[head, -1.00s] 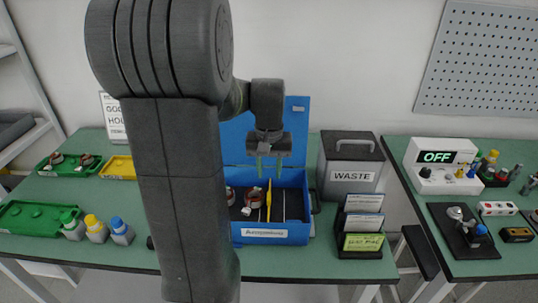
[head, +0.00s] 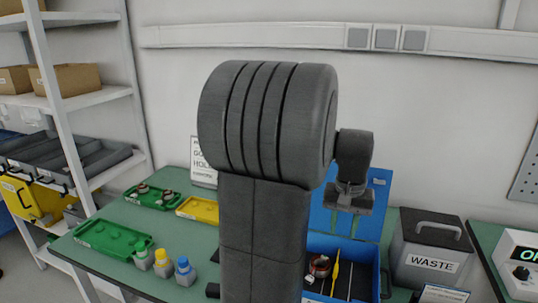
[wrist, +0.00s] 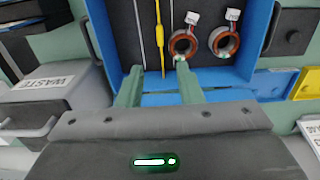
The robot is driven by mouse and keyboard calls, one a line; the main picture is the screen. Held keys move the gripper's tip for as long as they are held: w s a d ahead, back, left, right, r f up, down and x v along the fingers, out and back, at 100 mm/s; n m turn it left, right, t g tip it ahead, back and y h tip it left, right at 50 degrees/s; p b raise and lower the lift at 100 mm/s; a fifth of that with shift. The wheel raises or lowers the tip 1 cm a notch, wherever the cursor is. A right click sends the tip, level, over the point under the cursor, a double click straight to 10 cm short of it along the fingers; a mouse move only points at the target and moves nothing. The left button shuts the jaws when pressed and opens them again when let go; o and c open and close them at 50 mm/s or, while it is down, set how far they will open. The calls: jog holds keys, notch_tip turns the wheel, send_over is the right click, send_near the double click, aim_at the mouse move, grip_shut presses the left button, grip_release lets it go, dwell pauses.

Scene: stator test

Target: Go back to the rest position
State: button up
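My gripper (head: 348,212) hangs above the open blue case (head: 355,252) in the head view, its fingers pointing down. In the wrist view my gripper (wrist: 157,82) has its two green fingers apart with nothing between them. Beyond the fingertips, the case's dark tray holds two copper-ringed stators (wrist: 184,46) with white tags and a yellow pen-like tool (wrist: 159,25). My arm hides part of the case and bench in the head view.
A grey waste bin (head: 430,245) stands right of the case. Green trays (head: 112,238), a yellow tray (head: 199,209) and several capped bottles (head: 163,262) are on the left of the bench. A shelf rack (head: 85,103) stands further left.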

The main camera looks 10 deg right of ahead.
aim_at(337, 267)
notch_tip(337, 267, down, 14)
jog(key=shift+r, duration=0.15)
jog(key=shift+s+d+r, duration=0.1)
jog(key=shift+s+d, duration=0.15)
jog(key=shift+d, duration=0.2)
jog(key=shift+a+r, duration=0.1)
jog(key=shift+a, duration=0.05)
